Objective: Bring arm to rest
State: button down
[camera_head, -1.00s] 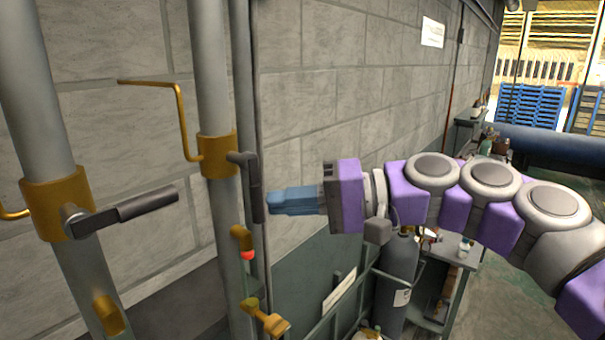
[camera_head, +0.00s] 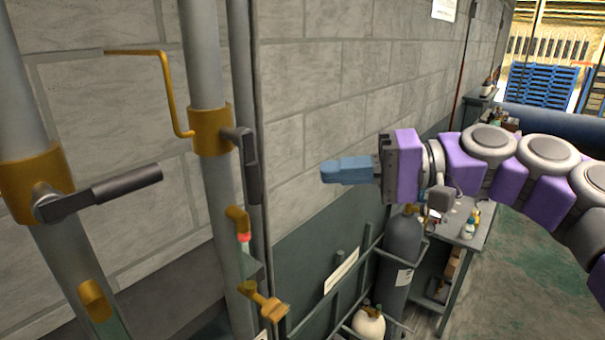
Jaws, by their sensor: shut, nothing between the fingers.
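My gripper (camera_head: 328,172) has blue fingers that are closed together with nothing between them. It points left, in front of the grey block wall, and is apart from the pipes. My purple and grey arm (camera_head: 490,170) stretches out from the right side of the picture at about mid height. A valve with a dark lever (camera_head: 246,165) on the right-hand pipe stands to the left of my gripper, with a clear gap between them.
Two vertical pipes with brass fittings stand at the left; the nearer has a dark lever (camera_head: 115,192). A grey gas cylinder (camera_head: 403,240) in a rack, a white tank (camera_head: 368,325) and a small table (camera_head: 475,238) stand below my arm. Green floor (camera_head: 530,280) is free at the right.

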jog(key=s+d, duration=0.2)
jog(key=d, duration=0.3)
jog(key=s+a+f+h+b, duration=0.3)
jog(key=s+f+b, duration=0.1)
jog(key=f, duration=0.4)
jog(key=s+a+f+n+g+h+b, duration=0.1)
jog(key=s+a+f+h+b, duration=0.2)
jog(key=f, duration=0.5)
jog(key=s+a+f+h+b, duration=0.25)
jog(key=s+f+b, duration=0.2)
jog(key=f, duration=0.35)
jog(key=s+d+f+h+b, duration=0.2)
jog(key=s+d+f+b, duration=0.1)
jog(key=f, duration=0.7)
jog(key=s+d+f+m+g+h+b, duration=0.1)
jog(key=s+d+f+h+b, duration=0.2)
jog(key=f, duration=0.7)
jog(key=s+d+f+m+g+h+b, duration=0.1)
jog(key=s+d+f+h+b, duration=0.2)
jog(key=s+d+f, duration=0.4)
notch_tip(320, 180, down, 4)
jog(key=shift+s+f+b, duration=0.1)
jog(key=shift+s+b, duration=0.2)
jog(key=shift+s, duration=0.2)
jog(key=shift+a, duration=0.2)
